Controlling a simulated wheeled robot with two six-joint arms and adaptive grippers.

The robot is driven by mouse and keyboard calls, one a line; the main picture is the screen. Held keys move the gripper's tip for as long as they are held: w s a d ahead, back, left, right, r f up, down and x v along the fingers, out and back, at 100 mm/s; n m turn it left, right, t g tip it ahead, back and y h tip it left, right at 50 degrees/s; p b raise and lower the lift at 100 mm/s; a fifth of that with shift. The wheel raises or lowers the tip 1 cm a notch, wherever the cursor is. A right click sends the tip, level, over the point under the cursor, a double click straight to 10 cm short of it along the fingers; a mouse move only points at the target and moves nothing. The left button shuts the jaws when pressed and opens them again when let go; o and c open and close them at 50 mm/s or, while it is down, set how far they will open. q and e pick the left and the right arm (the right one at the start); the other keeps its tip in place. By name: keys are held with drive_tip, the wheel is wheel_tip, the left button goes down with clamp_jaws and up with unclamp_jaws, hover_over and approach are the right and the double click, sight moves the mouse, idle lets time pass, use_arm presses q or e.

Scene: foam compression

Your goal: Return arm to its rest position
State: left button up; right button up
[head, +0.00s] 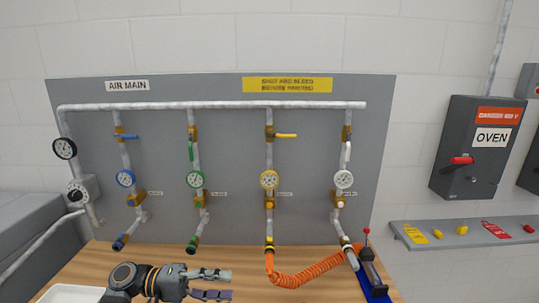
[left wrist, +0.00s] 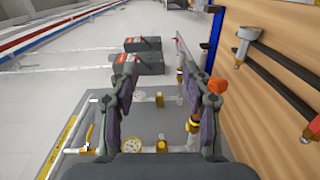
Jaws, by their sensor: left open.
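My left gripper (head: 220,284) is low in the head view, left of centre, over the wooden bench (head: 330,288). Its two fingers point right and are apart, with nothing between them. In the left wrist view the open fingers (left wrist: 174,76) also stand apart, with the grey pipe panel behind them. My left arm comes in from the bottom left of the head view. My right arm and gripper do not show.
The grey panel (head: 230,125) with pipes, gauges and valves stands behind the bench. An orange coiled hose (head: 308,274) hangs from a yellow-fitted pipe to a blue-based device (head: 372,275). A white tray (head: 70,294) is at bottom left. An oven switch (head: 470,160) is on the wall.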

use_arm(q)
drive_tip(key=s+f+t+y, duration=0.1)
drive_tip(key=s+f+y, duration=0.3)
drive_tip(key=f, duration=0.5)
drive_tip(key=s+f+t+y, duration=0.1)
drive_tip(key=s+f+y, duration=0.4)
drive_tip(key=f, duration=0.3)
drive_tip(key=s+a+f+m+t+y, duration=0.1)
drive_tip(key=s+a+f+y, duration=0.1)
drive_tip(key=s+a+y, duration=0.3)
drive_tip(key=s+a+f+t+y, duration=0.1)
drive_tip(key=s+a+y, duration=0.35)
drive_tip(key=a, duration=0.35)
wheel_tip(320, 180, down, 33)
drive_tip(key=s+a+g+b, duration=0.2)
drive_tip(key=b, duration=0.4)
drive_tip(key=s+a+f+b, duration=0.1)
drive_tip(key=s+f+b, duration=0.3)
drive_tip(key=s+f, duration=1.4)
drive_tip(key=shift+a+f+n+g, duration=0.3)
drive_tip(key=shift+f+g, duration=0.1)
drive_tip(key=shift+f, duration=0.1)
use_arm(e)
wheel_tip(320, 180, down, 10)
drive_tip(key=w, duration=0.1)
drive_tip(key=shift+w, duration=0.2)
